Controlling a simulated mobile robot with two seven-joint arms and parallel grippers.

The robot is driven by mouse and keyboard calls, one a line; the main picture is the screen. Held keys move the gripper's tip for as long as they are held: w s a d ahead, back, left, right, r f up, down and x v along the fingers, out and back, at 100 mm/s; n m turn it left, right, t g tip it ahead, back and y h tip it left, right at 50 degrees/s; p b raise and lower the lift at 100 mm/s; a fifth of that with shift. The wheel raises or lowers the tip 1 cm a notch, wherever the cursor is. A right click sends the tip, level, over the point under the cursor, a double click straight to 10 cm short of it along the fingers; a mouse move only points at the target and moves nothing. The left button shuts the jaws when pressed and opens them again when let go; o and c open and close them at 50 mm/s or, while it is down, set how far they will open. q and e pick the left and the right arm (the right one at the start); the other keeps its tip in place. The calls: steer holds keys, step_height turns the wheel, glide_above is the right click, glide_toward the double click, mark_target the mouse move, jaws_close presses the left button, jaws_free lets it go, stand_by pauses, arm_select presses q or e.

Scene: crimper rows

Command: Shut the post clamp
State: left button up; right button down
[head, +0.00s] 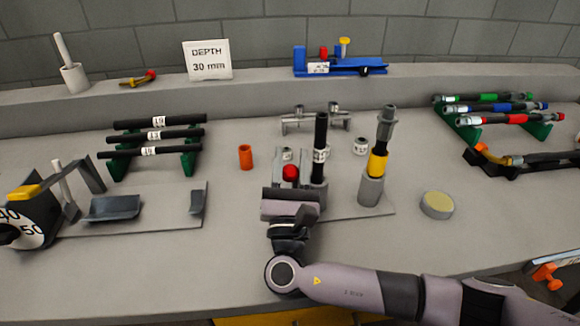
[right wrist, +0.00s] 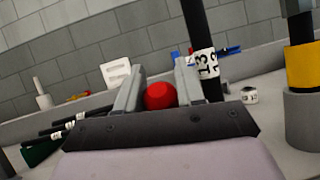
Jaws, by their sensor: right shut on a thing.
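The post clamp stands on a flat grey plate (head: 350,212) near the middle of the bench. An upright black hose (head: 320,135) with a white label reading 13 stands at it, and shows in the right wrist view (right wrist: 196,25). A red ball knob (head: 290,174) is just left of the hose. My right gripper (head: 291,165) reaches in from the front, its two grey fingers on either side of the red knob (right wrist: 160,96), shut on it. The clamp's jaws are mostly hidden behind the gripper and hose, so I cannot tell whether they are closed. My left gripper is out of view.
A grey post (head: 371,190) holding a yellow-banded hose stands right of the clamp. A round tin (head: 437,204) is farther right. An orange cylinder (head: 246,157) and a hose rack (head: 190,160) are left. A dial device (head: 28,222) stands far left.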

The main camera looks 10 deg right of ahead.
steer(key=c, duration=0.8)
jaws_free()
steer(key=shift+b+v, duration=0.45)
steer(key=shift+v, duration=3.15)
